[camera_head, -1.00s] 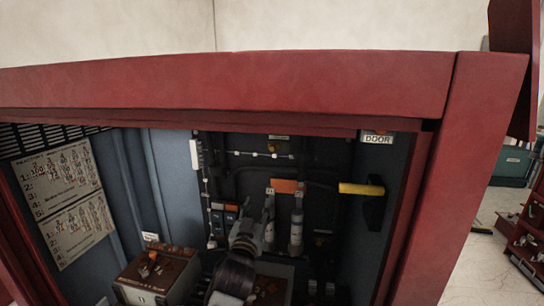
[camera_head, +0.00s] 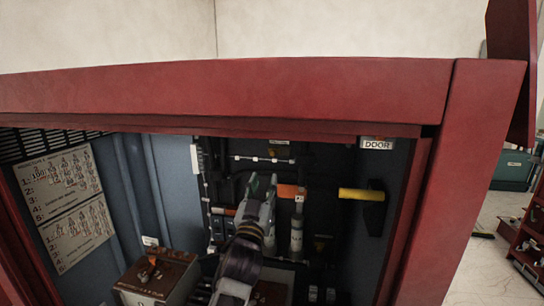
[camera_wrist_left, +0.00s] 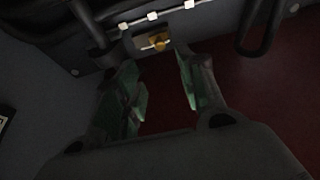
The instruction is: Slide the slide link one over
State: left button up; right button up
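Inside the red cabinet, an orange bar (camera_head: 286,191) runs across the dark back panel. A grey upright cylinder (camera_head: 296,232) with a pale label at its top hangs at the bar. I cannot tell for sure which part is slide link one. My left gripper (camera_head: 263,180) points up in front of the panel, just left of that cylinder, and hides what is behind it. In the left wrist view, its two greenish fingers (camera_wrist_left: 157,65) stand apart with nothing between them. A small brass-coloured piece (camera_wrist_left: 156,41) shows beyond the fingertips. My right gripper is not in view.
A yellow handle (camera_head: 361,194) on a black block juts out at the right. A brown-topped box (camera_head: 158,272) stands at the lower left. The red top beam (camera_head: 230,95) and right post (camera_head: 455,190) frame the opening. A printed chart (camera_head: 62,205) is on the left wall.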

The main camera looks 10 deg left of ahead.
aim_at(272, 154)
pick_arm(q)
jog(key=shift+p+x, duration=1.65)
jog(key=shift+x, duration=4.85)
jog(key=shift+f, duration=0.1)
grip_shut()
